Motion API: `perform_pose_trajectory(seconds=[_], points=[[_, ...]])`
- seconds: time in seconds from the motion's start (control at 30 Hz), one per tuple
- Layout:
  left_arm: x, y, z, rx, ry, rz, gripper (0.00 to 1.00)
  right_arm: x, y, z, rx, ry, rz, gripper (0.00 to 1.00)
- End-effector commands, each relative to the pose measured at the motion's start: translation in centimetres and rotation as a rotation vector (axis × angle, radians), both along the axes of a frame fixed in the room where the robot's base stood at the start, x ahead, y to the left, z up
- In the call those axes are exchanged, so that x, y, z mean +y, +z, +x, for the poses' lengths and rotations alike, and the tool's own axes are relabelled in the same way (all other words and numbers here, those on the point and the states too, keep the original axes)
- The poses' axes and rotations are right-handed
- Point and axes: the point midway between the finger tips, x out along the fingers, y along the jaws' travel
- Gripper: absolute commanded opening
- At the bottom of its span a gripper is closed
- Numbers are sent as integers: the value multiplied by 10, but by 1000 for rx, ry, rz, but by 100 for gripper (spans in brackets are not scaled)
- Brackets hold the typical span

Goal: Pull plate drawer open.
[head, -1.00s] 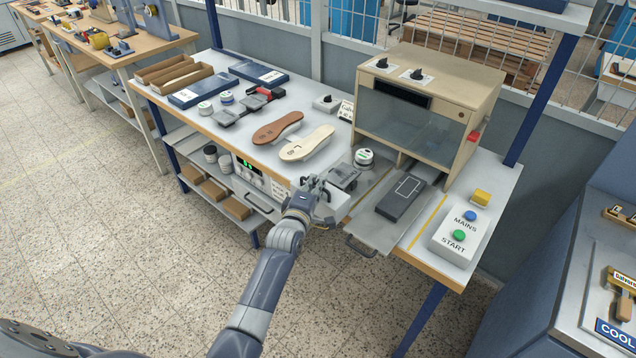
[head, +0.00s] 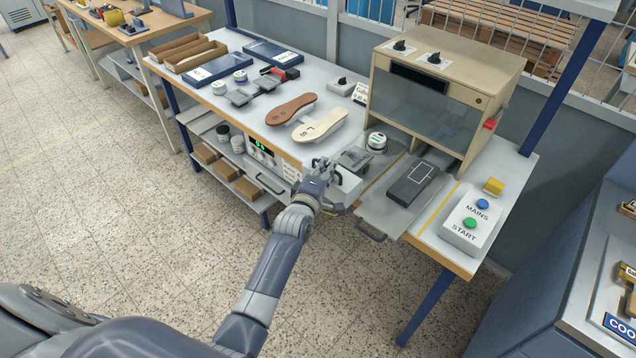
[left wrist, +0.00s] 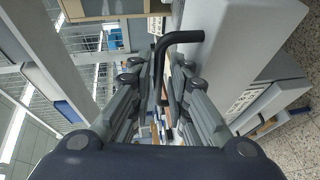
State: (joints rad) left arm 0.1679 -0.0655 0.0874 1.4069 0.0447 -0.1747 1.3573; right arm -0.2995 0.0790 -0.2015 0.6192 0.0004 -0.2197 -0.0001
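My left gripper (head: 325,174) is at the bench's front edge, in front of a light grey drawer front (head: 347,188) left of the press. In the left wrist view the black bar handle (left wrist: 181,38) stands out from that pale front (left wrist: 235,50). The bar passes between the two fingers of my left gripper (left wrist: 161,80), with a narrow gap seen beside it; firm contact does not show. In the head view the fingers partly hide this handle. How far the drawer is out is hard to tell. My right gripper is out of view.
Right of it, a tray with its own black handle (head: 371,232) juts from the beige press (head: 435,95), bearing a dark block (head: 418,184). Brown (head: 291,109) and cream (head: 320,125) insoles lie on the bench. A button box (head: 473,222) stands right. The floor in front is clear.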

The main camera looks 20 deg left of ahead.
Motion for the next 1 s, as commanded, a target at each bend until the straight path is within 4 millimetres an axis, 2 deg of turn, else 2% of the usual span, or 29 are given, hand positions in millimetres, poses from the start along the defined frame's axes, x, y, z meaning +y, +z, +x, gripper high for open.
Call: perform_pose_trajectory(seconds=[0.3,0.5,0.7,1.0], points=[[-3,9,-59,3,0,0,16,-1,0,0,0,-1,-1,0],[-5,14,-90,4,-1,0,16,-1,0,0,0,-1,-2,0],[-6,18,-103,3,-1,1,16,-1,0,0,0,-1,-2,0],[-6,18,-104,2,-1,1,16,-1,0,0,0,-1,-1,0]])
